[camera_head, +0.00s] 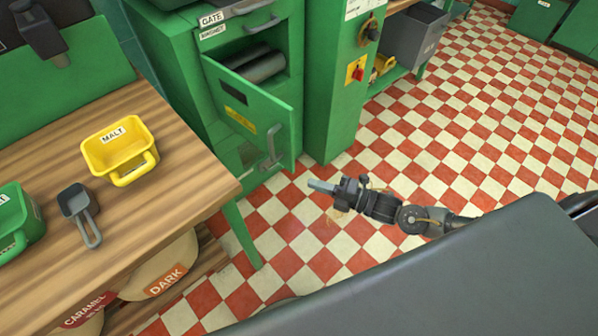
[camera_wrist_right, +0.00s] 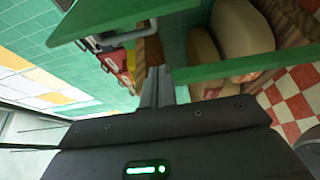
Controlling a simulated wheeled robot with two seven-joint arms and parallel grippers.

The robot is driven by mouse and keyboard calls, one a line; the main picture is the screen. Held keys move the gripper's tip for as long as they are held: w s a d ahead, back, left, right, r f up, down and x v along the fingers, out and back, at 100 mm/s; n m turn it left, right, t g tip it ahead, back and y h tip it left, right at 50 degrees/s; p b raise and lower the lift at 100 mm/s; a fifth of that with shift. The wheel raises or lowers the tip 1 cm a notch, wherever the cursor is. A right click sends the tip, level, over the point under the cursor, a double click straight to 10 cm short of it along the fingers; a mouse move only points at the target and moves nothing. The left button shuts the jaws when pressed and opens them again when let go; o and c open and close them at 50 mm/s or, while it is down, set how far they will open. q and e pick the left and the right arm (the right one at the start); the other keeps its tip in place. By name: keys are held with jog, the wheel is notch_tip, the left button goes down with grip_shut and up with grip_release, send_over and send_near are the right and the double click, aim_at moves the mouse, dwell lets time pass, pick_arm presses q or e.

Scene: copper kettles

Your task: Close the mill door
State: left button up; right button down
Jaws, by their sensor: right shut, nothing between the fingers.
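The green mill (camera_head: 160,60) stands at the upper middle of the head view. Its door (camera_head: 240,108) stands open, swung out toward the front, and dark rollers (camera_head: 262,66) show in the opening behind it. A grey bar handle (camera_head: 271,145) sits on the door's lower right part. My right gripper (camera_head: 322,187) is shut and empty, in front of the door and to its lower right, apart from it. In the right wrist view the shut fingers (camera_wrist_right: 156,86) point toward a green panel (camera_wrist_right: 115,20) with a grey handle, which looks like the door. My left gripper is not in view.
The wooden table (camera_head: 195,165) holds a yellow malt bin (camera_head: 118,148), a dark scoop (camera_head: 76,202) and a green bin (camera_head: 18,222). Sacks (camera_head: 165,270) stand under it. A green control post (camera_head: 335,85) stands right of the door. The checkered floor (camera_head: 480,120) is clear at right.

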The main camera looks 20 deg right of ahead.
aim_at(291, 168)
jog(key=w+a, duration=0.1)
jog(key=w, duration=0.1)
jog(key=w+a+p, duration=0.1)
jog(key=w+a, duration=0.1)
jog(key=w, duration=0.1)
jog(key=w+a, duration=0.2)
jog(key=w, duration=0.1)
jog(key=shift+w, duration=0.1)
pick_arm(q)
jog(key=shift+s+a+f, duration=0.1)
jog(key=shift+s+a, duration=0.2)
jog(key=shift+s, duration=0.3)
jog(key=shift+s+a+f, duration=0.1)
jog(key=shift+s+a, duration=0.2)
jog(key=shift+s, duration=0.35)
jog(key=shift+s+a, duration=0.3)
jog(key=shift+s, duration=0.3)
pick_arm(e)
jog(key=shift+w+d, duration=0.25)
jog(key=shift+d, duration=0.45)
